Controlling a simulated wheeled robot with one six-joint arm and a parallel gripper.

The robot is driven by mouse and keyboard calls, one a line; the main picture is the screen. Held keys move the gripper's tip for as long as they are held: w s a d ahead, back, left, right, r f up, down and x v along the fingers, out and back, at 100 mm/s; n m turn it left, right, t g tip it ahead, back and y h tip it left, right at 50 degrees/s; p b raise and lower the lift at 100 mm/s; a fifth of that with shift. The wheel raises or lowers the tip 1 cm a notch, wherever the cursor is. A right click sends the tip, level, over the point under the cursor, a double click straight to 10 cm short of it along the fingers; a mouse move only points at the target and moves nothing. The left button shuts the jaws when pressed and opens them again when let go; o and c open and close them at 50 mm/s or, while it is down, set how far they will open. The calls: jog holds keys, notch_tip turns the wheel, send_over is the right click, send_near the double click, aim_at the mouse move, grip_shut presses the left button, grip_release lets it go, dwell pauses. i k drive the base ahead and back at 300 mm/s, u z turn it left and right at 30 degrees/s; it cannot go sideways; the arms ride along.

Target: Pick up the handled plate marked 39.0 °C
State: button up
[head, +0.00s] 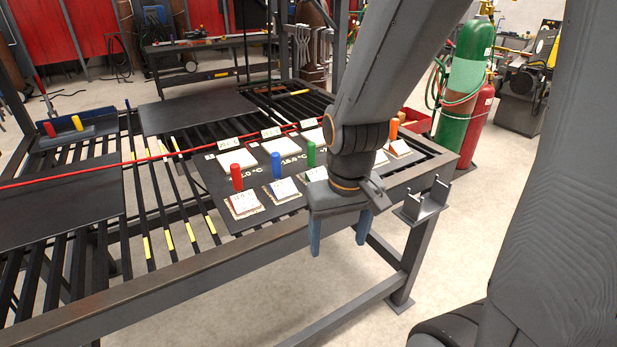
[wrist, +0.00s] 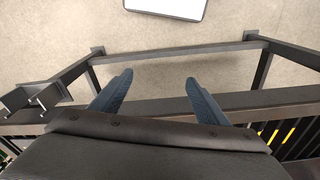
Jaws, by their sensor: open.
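Several small plates with upright coloured handles stand on a dark sheet on the slatted table in the head view. I see a red-handled plate (head: 244,205), a blue-handled plate (head: 284,189), a green-handled plate (head: 316,174) and an orange-handled plate (head: 398,148). Their front labels are too small to read, so I cannot tell which is marked 39.0 °C. My arm hides part of the row between green and orange. My gripper (head: 339,243) is open and empty, fingers down, in front of the table's near edge. In the wrist view, its fingers (wrist: 158,82) are apart with nothing between them.
White cards (head: 237,160) with temperature labels lie behind the plates. The slatted table's front rail (head: 180,262) runs beside my gripper. A dark bracket (head: 425,201) stands at its right corner. Green (head: 464,85) and red gas cylinders stand beyond.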

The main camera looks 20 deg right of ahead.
aim_at(284, 189)
jog(key=k, duration=0.5)
jog(key=u, duration=0.7)
jog(key=i, duration=0.85)
jog(key=u, duration=0.25)
